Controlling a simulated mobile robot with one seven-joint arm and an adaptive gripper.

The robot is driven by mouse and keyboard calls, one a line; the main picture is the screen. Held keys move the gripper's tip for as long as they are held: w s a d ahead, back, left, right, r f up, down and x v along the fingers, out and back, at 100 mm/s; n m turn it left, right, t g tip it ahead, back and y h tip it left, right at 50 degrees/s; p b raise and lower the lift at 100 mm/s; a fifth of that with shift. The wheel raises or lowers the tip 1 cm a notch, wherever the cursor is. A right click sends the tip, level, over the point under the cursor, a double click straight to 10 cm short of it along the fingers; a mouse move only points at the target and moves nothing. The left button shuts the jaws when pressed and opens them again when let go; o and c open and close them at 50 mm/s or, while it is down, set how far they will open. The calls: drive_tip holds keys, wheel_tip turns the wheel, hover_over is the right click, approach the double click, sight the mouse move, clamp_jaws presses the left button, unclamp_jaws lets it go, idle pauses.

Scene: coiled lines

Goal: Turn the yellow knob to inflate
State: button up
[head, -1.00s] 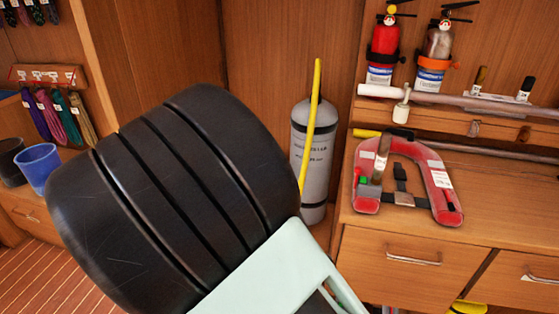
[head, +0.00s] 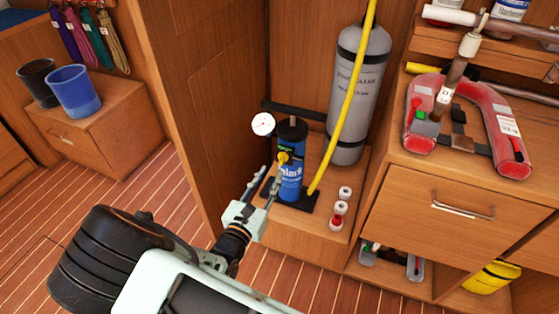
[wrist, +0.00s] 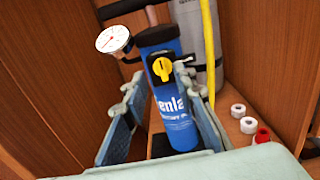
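The yellow knob (head: 283,158) is on the front of a blue pump cylinder (head: 291,182) standing on a low wooden shelf. In the wrist view the knob (wrist: 161,69) is near the top of the blue cylinder (wrist: 173,115), with a dark ridge across its face. I cannot tell how far the tips are in depth from the knob.
A white round gauge (head: 263,124) stands left of the pump. A yellow hose (head: 345,110) rises past a grey gas cylinder (head: 358,90) behind. Small white rolls (head: 341,207) and a red-and-white one lie right. A wooden panel closes the left; drawers (head: 435,205) stand right.

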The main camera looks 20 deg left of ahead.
sight(281, 158)
drive_tip(key=w, duration=0.5)
drive_tip(key=w+b, duration=0.1)
drive_tip(key=w, duration=0.1)
drive_tip(key=shift+w+d, duration=0.3)
drive_tip(key=shift+c, duration=0.4)
clamp_jaws()
